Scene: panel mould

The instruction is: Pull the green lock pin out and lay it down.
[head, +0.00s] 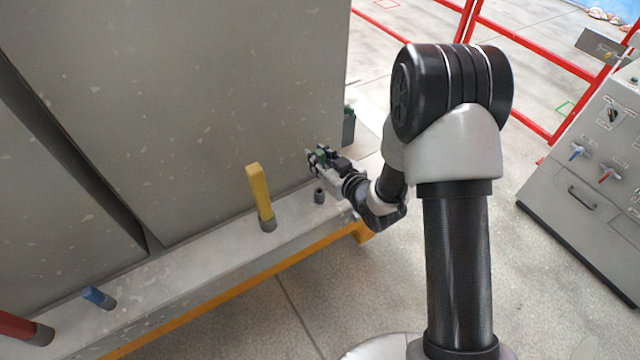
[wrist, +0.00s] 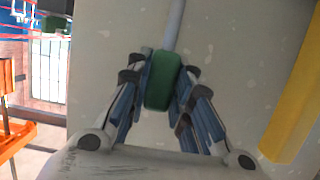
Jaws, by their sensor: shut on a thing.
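The green lock pin (wrist: 163,82) has a green grip and a pale grey shaft, which runs toward the top of the wrist view. My gripper (wrist: 161,75) is shut on the green grip, with a finger on each side. In the head view my gripper (head: 317,160) is beside the grey panel, above a short dark collar (head: 319,195) on the ledge. The collar's top shows and no shaft is seen standing in it. The pin is mostly hidden by the fingers in the head view, and its shaft end cannot be made out.
A yellow handle (head: 258,193) stands on the ledge (head: 205,245) left of my gripper. Blue (head: 95,295) and red (head: 18,326) handles are farther left. A dark box with green on top (head: 348,126) is behind the panel's right edge. A control cabinet (head: 590,180) stands at right.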

